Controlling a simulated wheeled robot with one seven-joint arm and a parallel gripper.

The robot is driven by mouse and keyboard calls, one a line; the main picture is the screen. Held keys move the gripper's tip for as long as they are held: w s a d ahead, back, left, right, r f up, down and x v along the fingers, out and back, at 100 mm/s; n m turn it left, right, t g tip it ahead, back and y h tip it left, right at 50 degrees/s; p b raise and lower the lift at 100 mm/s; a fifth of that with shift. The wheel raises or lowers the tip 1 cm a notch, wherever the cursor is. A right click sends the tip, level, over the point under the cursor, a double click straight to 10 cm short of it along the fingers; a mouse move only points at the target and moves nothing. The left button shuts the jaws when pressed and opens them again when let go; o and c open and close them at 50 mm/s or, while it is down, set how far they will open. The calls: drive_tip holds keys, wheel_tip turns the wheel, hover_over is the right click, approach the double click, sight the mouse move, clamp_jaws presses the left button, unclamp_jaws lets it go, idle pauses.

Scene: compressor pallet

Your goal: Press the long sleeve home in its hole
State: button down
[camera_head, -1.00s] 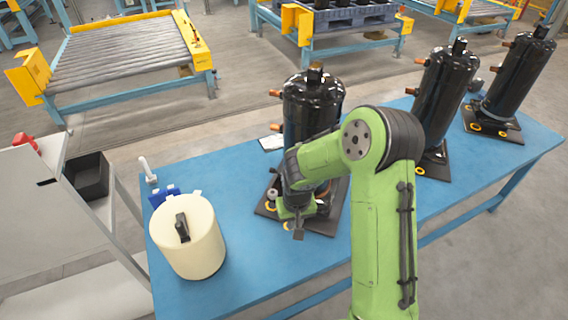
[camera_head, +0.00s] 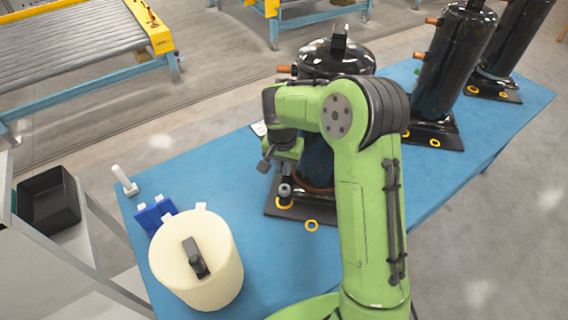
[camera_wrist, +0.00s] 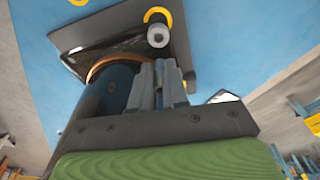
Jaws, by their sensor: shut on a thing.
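A grey sleeve (camera_head: 285,190) stands upright at a yellow-ringed hole on the left corner of the dark base plate (camera_head: 271,209) under the nearest black compressor (camera_head: 345,58). The wrist view shows the sleeve's round end (camera_wrist: 157,37) beside its yellow ring (camera_wrist: 157,15). My gripper (camera_head: 265,165) is above and to the left of the sleeve, close to the compressor's side. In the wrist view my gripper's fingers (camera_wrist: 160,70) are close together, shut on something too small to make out. Their tips look apart from the standing sleeve. How deep the sleeve sits is hidden.
A cream cylinder with a black handle (camera_head: 194,262) stands at the table's front left, near a blue holder (camera_head: 155,215) and a white upright piece (camera_head: 124,180). Another compressor (camera_head: 452,65) stands to the right. Blue tabletop (camera_head: 225,190) is clear left of the plate.

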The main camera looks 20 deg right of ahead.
drive_tip(key=shift+f+b, duration=2.05)
drive_tip(key=shift+f, duration=0.85)
drive_tip(key=shift+f+b, duration=0.3)
drive_tip(key=shift+f, duration=0.1)
drive_tip(key=shift+f+b, duration=0.4)
drive_tip(key=shift+f, duration=0.15)
drive_tip(key=c, duration=1.1)
unclamp_jaws()
drive_tip(key=shift+o, duration=0.2)
wheel_tip(320, 180, up, 16)
drive_tip(key=s+a+p, duration=0.1)
drive_tip(key=p, duration=0.4)
drive_tip(key=shift+s+f, duration=0.15)
drive_tip(key=shift+s, duration=0.25)
